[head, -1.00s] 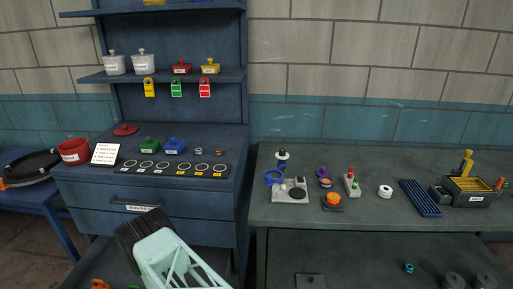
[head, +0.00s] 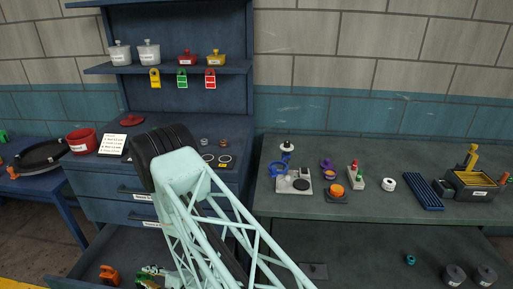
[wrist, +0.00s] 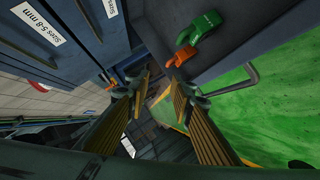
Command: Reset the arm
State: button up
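My gripper (wrist: 160,82) shows in the wrist view with its two ridged fingers apart and nothing between them. It is tilted near the blue drawer fronts, with a label reading "Sizes 5-8 mm" (wrist: 40,22) at upper left. In the head view my pale green lattice arm rises in front of the blue cabinet (head: 95,212). The arm hides part of the worktop and drawers, and my gripper itself cannot be made out there.
An open low drawer holds an orange item (head: 107,272) and green items (head: 150,276). Orange (wrist: 185,56) and green (wrist: 207,22) items also show beyond the fingers. The right bench (head: 350,215) carries several small parts and a toolbox (head: 474,186).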

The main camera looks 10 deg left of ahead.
jog(key=w+d+r+m+t+h+p, duration=0.1)
jog(key=w+d+r+m+h, duration=0.1)
jog(key=w+d+r, duration=0.5)
jog(key=w+d+r+m+h+p, duration=0.1)
jog(key=w+d+r+m, duration=0.2)
jog(key=r, duration=0.6)
jog(key=w+d+r+m+t+h+p, duration=0.1)
jog(key=w+d+r+h, duration=0.1)
jog(key=w+d+r, duration=0.45)
jog(key=w+d+r+m+h+p, duration=0.15)
jog(key=d+r+m+h, duration=0.35)
jog(key=d+r, duration=1.7)
jog(key=s+d+r+m+g+h+p, duration=0.1)
jog(key=s+d+r+m, duration=0.3)
jog(key=s+d+r, duration=0.5)
jog(key=s+d+r+m+h+p, duration=0.1)
jog(key=s+d+r+m+p, duration=0.15)
jog(key=s+d+r, duration=0.65)
jog(key=s+d+r+m, duration=0.1)
jog(key=s+d, duration=0.3)
jog(key=s, duration=0.4)
jog(key=s+d+r+m+g+p, duration=0.1)
jog(key=s+d+r+m, duration=0.1)
jog(key=s, duration=0.7)
jog(key=s+d+r+m+g+p, duration=0.1)
jog(key=s+d+m, duration=0.3)
jog(key=s, duration=0.4)
jog(key=shift+s+d+r+h, duration=0.3)
jog(key=shift+d+h, duration=0.1)
jog(key=shift+d, duration=0.45)
